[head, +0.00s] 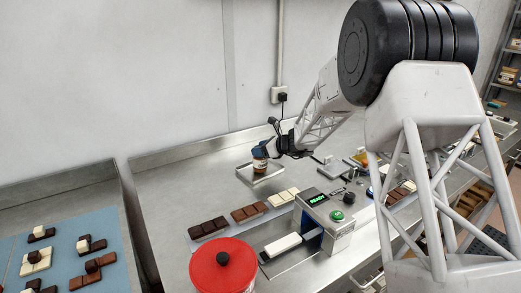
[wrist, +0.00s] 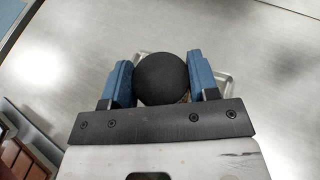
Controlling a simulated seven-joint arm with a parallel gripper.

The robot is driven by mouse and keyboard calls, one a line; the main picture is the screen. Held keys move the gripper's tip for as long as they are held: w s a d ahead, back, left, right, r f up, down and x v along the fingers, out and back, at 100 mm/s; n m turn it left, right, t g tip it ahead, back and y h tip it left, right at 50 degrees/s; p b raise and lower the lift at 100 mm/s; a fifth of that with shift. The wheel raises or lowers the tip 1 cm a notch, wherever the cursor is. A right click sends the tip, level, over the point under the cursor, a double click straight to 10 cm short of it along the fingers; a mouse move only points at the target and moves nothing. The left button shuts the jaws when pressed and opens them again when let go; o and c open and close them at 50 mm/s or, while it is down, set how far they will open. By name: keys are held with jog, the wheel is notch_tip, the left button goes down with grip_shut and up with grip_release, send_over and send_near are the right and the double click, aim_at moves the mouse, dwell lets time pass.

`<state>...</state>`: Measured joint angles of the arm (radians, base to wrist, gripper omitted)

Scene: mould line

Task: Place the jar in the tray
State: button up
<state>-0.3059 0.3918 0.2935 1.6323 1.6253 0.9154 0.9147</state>
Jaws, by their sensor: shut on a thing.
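The jar (head: 260,164) is small and brown with a pale label. In the wrist view its round black lid (wrist: 162,78) sits between the two blue fingers. My gripper (head: 265,152) is shut on the jar; it also shows in the wrist view (wrist: 162,84). The tray (head: 267,180) is a small metal one on the steel counter. In the head view the jar is at the tray, upright, over or inside its rim. In the wrist view the tray's rim (wrist: 226,78) shows behind the jar and fingers. I cannot tell whether the jar touches the tray floor.
Rows of chocolate bars (head: 208,228) lie in front of the tray. A machine with a green display (head: 318,202) stands to the right. A red-lidded pot (head: 222,267) is at the front. A blue mat (head: 70,255) with chocolate pieces lies left. The counter left of the tray is clear.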

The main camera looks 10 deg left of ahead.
jog(key=shift+f, duration=0.15)
jog(key=o, duration=1.4)
jog(key=shift+c, duration=0.2)
jog(key=shift+d+r, duration=0.2)
jog(key=shift+r, duration=0.05)
jog(key=v, duration=1.1)
jog(key=shift+d, duration=0.35)
jog(key=shift+s, duration=0.1)
jog(key=shift+r, duration=0.1)
